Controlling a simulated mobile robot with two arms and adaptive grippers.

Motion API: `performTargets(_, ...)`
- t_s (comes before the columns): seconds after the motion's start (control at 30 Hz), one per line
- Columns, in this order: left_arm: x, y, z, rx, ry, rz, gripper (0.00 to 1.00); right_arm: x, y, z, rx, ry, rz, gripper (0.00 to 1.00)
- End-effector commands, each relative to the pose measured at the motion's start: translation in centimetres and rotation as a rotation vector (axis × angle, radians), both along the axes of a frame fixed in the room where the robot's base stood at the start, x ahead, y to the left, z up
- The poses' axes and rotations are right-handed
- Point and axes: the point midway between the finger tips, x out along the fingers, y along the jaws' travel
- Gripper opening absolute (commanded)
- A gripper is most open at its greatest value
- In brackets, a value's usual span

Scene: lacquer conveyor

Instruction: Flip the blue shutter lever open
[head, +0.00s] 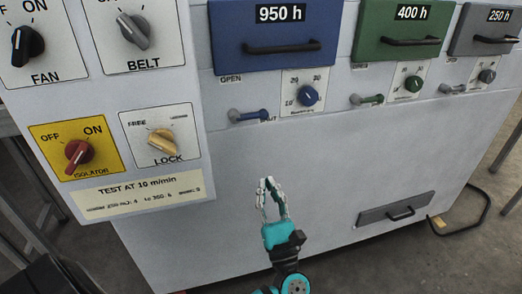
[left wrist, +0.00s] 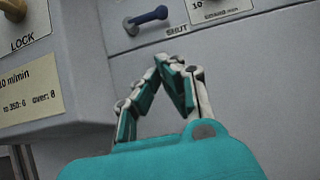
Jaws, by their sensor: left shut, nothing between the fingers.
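The blue shutter lever (head: 250,115) sits on the white machine front below the blue 950 h drawer (head: 275,35). Its arm points right toward the SHUT label, and OPEN is printed above its left end. In the left wrist view the lever (left wrist: 147,18) shows at the top, with SHUT below its right end. My left gripper (head: 269,183) is below the lever in the picture, fingers pointing up, shut and empty. Its fingertips (left wrist: 172,62) also show below the lever in the left wrist view, apart from it. My right gripper is not in view.
A blue knob (head: 308,96) is right of the lever. The green lever (head: 372,99) sits farther right. A switch panel with the yellow lock knob (head: 163,140) and red isolator knob (head: 77,153) is at left. A low handle (head: 400,213) is lower right.

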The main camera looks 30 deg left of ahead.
Motion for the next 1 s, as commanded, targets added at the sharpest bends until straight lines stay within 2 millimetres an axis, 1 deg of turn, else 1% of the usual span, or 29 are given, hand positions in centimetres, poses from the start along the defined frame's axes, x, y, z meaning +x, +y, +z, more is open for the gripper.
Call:
performTargets(0.17,1.3,1.6,1.6,0.002,-0.003,0.002,0.0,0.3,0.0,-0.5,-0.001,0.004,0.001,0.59)
performTargets(0.5,5.2,6.1,5.7,0.004,-0.004,0.002,0.0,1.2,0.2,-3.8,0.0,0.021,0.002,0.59)
performTargets(0.6,5.4,6.4,7.3,0.003,-0.003,-0.001,0.0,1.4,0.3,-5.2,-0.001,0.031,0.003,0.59)
performTargets(0.7,5.6,6.5,8.4,0.002,-0.002,0.0,0.0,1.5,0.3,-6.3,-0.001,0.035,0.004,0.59)
performTargets(0.83,5.7,6.7,9.2,0.002,-0.001,0.001,0.0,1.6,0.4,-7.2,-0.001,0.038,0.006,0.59)
performTargets(1.0,5.7,6.7,9.4,0.002,0.001,0.001,0.0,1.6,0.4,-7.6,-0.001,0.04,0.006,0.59)
